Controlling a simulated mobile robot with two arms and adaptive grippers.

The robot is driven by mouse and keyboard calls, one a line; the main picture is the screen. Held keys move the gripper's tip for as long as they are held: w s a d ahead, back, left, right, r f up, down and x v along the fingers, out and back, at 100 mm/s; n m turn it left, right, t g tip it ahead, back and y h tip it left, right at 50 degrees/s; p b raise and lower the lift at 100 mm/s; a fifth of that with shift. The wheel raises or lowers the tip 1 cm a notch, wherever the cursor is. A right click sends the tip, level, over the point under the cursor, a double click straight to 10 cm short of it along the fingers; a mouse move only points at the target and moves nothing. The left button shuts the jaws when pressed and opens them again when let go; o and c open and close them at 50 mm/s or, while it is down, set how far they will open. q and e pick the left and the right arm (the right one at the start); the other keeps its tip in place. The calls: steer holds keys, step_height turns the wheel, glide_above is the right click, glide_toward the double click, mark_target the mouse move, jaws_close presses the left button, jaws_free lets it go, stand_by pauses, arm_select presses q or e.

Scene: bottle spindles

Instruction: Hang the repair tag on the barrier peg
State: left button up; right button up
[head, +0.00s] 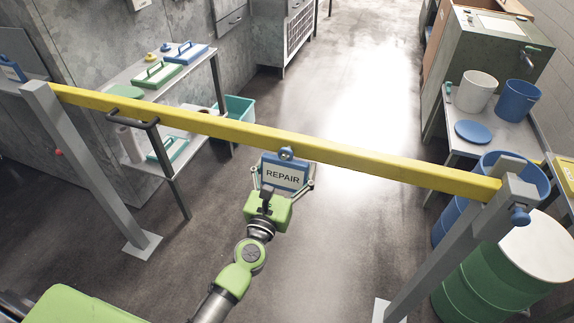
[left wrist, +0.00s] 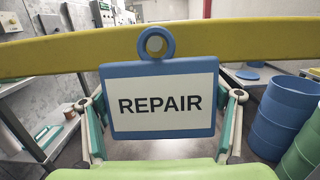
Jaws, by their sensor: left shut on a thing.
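The repair tag (head: 283,176) is a blue-framed plate with a white face reading REPAIR and a blue ring on top. My left gripper (head: 282,184) is shut on it, one finger at each side edge, and holds it upright. The ring overlaps the yellow barrier bar (head: 390,166) in the head view. In the left wrist view the tag (left wrist: 160,104) faces me, with its ring in front of the bar (left wrist: 60,52). A small grey shape shows inside the ring; I cannot tell whether it is the peg or whether the ring is around it. My right gripper is out of view.
Grey posts carry the bar at the left (head: 85,165) and right (head: 450,245). A dark handle-like frame (head: 150,150) crosses the bar at left. Blue and green drums (head: 500,270) stand at right, and a shelf with trays (head: 150,80) at back left.

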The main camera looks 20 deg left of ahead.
arm_select(q)
steer(key=o, duration=1.8)
steer(key=shift+s, duration=0.1)
